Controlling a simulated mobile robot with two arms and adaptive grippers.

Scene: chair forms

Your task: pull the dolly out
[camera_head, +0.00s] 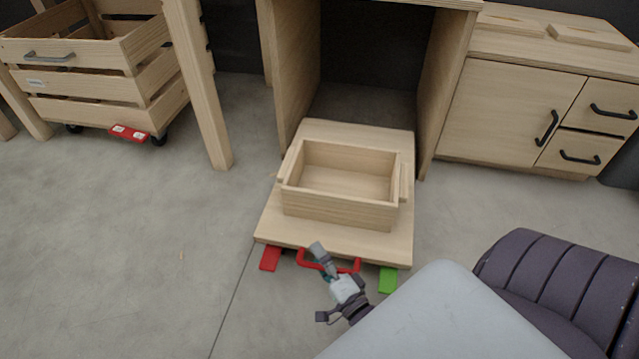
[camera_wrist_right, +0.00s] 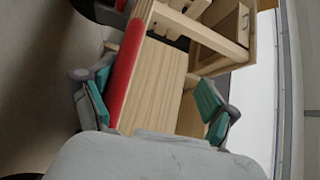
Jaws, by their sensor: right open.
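The dolly (camera_head: 390,243) is a flat wooden platform, its front part sticking out onto the floor from an open wooden bay (camera_head: 300,75). It carries an open wooden box (camera_head: 340,212). On its front edge are a red bar handle (camera_head: 310,265), a red pedal (camera_head: 271,257) at left and a green pedal (camera_head: 388,279) at right. My right gripper (camera_head: 326,263) is at the handle, which it partly covers. In the wrist view my right gripper (camera_wrist_right: 155,88) is open, with a red bar (camera_wrist_right: 125,70) near its left finger; whether they touch is unclear. My left gripper is not in view.
A slatted wooden crate (camera_head: 95,80) on wheels stands at the upper left beside a wooden leg (camera_head: 200,90). A cabinet (camera_head: 510,105) with black handles stands at the right. The grey floor (camera_head: 130,230) in front and left is clear.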

